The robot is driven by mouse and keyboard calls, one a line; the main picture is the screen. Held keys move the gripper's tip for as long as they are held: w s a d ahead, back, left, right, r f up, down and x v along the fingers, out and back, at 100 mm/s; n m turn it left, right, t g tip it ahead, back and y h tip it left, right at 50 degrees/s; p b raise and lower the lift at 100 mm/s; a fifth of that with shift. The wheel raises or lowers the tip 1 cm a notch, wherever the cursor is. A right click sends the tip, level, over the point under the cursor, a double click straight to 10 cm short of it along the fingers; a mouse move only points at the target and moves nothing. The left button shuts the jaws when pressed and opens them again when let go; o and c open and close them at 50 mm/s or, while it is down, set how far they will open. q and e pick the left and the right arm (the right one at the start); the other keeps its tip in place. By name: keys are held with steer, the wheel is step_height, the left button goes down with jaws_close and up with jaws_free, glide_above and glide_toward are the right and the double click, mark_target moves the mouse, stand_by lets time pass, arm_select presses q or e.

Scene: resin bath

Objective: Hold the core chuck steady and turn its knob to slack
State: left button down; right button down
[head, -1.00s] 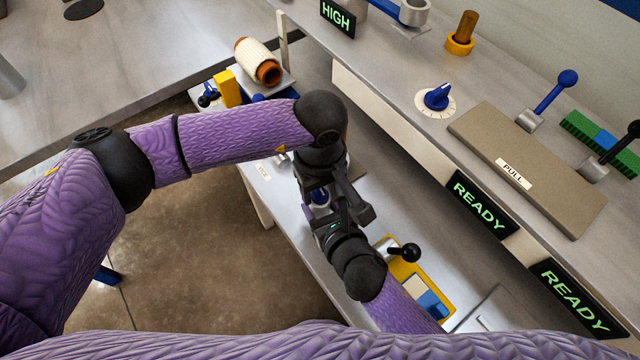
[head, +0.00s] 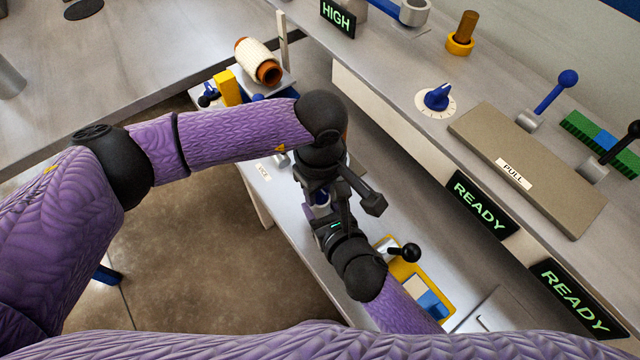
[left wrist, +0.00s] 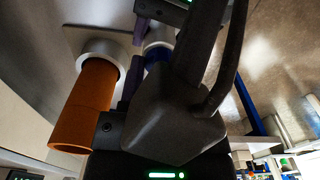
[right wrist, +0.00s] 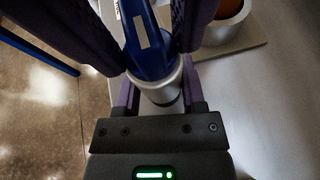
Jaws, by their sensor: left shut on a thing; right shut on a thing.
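The core chuck's blue knob (right wrist: 150,50) has a white mark and sits over a grey collar (right wrist: 162,88) in the right wrist view. My right gripper (right wrist: 155,55) is shut on the knob, with a finger on either side. In the left wrist view, an orange core (left wrist: 85,105) stands in a grey ring (left wrist: 100,50) to the left. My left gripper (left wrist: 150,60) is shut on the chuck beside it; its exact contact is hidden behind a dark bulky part. In the head view both grippers meet over the bench, and only a bit of blue (head: 321,197) shows between them.
A yellow-framed panel with a black ball lever (head: 409,252) lies close to my right wrist. A wound roll (head: 258,62) and a yellow block (head: 228,88) stand beyond my left forearm. The raised shelf with READY signs (head: 480,205) borders the right side.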

arm_select(q)
steer(key=shift+n, duration=1.8)
steer(key=c, duration=0.6)
jaws_free()
step_height(320, 180, up, 12)
steer(key=shift+r, duration=0.1)
